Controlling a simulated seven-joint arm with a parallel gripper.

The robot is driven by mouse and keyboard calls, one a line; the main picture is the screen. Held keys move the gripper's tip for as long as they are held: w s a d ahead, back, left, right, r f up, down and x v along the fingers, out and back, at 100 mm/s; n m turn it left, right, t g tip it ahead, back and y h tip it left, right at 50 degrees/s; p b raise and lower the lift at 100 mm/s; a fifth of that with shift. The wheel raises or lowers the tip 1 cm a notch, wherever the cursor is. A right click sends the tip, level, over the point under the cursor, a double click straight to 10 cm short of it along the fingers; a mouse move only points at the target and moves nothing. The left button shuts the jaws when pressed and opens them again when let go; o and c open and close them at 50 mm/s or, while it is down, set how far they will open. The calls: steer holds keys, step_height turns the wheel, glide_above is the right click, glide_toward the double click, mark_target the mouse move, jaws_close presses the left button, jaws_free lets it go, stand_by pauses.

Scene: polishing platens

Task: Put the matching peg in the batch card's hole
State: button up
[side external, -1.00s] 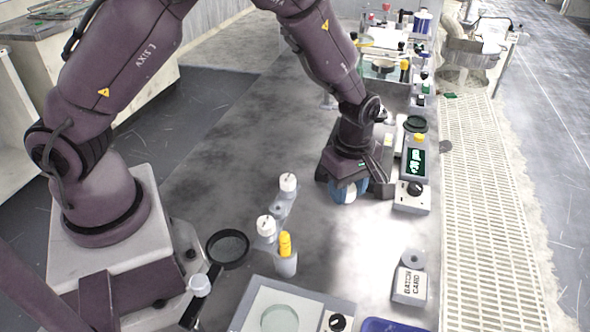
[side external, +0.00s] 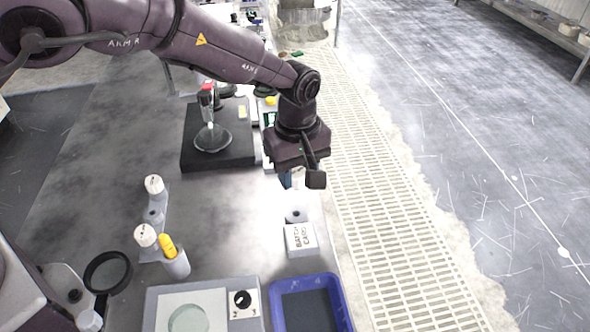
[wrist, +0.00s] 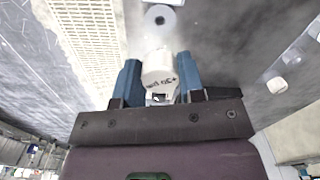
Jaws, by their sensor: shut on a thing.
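My gripper (side external: 291,180) is above the far end of the batch card block (side external: 300,240), which is white with printed black text. The card's hole (side external: 297,214) is a dark spot in a grey round boss behind the text. In the wrist view, my gripper's blue fingers (wrist: 157,85) are shut on a white peg (wrist: 158,68) with small dark marking that is hard to read. The hole also shows in the wrist view (wrist: 158,19), apart from the peg. Two white-topped pegs (side external: 154,184) (side external: 145,235) stand in a grey rack (side external: 155,215) at left.
A yellow-capped item stands in a grey cup (side external: 177,264). A blue tray (side external: 329,287) and a dial unit (side external: 244,302) sit in front of the card. A black plate (side external: 190,150) with a stand lies behind left. Grey bench between is clear.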

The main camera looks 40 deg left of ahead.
mark_target(297, 172)
steer(key=shift+f, duration=2.9)
steer(key=shift+f, duration=1.5)
steer(key=o, duration=1)
steer(key=shift+r, duration=0.1)
step_height(297, 172, up, 13)
steer(key=shift+f, duration=0.15)
